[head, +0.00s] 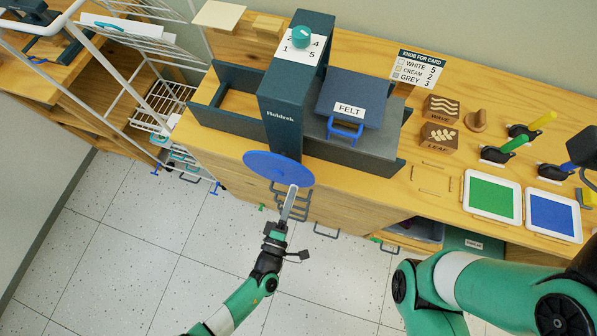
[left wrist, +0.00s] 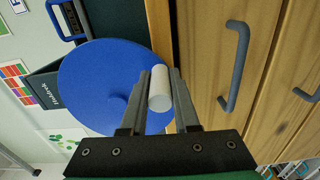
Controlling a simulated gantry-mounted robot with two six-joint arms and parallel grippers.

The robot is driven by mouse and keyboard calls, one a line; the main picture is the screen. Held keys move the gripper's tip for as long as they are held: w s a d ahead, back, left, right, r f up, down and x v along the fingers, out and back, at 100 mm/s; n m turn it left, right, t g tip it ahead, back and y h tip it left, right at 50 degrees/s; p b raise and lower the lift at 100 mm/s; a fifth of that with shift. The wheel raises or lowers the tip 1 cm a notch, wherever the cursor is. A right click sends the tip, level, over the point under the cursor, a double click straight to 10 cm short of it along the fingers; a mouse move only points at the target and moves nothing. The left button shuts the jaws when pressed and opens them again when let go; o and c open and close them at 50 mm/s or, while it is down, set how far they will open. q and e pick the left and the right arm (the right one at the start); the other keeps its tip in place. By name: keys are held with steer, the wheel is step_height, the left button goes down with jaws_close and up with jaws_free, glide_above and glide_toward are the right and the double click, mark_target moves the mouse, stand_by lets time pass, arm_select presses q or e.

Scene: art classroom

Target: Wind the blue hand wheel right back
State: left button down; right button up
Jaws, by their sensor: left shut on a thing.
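The blue hand wheel (head: 277,169) is a flat disc on the front of the dark press (head: 294,90), facing the aisle. In the left wrist view the wheel (left wrist: 105,85) fills the left middle, with a pale cylindrical handle (left wrist: 160,88) near its right edge. My left gripper (head: 291,192) reaches up from below to the wheel's lower right. In the left wrist view its two fingers (left wrist: 158,98) are closed on either side of the pale handle. My right arm is at the lower right of the head view; its gripper is not clearly visible.
A FELT-labelled block with a blue handle (head: 348,105) sits right of the press column. A teal knob (head: 302,37) tops the press. Stamp blocks (head: 441,108), green (head: 491,196) and blue (head: 553,215) pads lie right on the bench. A wire rack (head: 160,105) stands left. Drawer handles (left wrist: 234,65) are near the gripper.

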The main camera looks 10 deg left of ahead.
arm_select(q)
steer(key=shift+a+f, duration=0.25)
steer(key=shift+a, duration=0.2)
steer(key=shift+a+f+m, duration=0.15)
steer(key=shift+a+m, duration=0.2)
steer(key=shift+m, duration=0.35)
arm_select(e)
steer(key=shift+a, duration=0.5)
arm_select(q)
steer(key=c, duration=0.7)
jaws_free()
steer(key=shift+a, duration=0.1)
steer(key=shift+o, duration=0.2)
steer(key=shift+s, duration=0.35)
steer(key=s, duration=1)
steer(key=shift+s+a, duration=0.4)
steer(key=shift+a, duration=0.05)
arm_select(e)
steer(key=shift+f, duration=0.2)
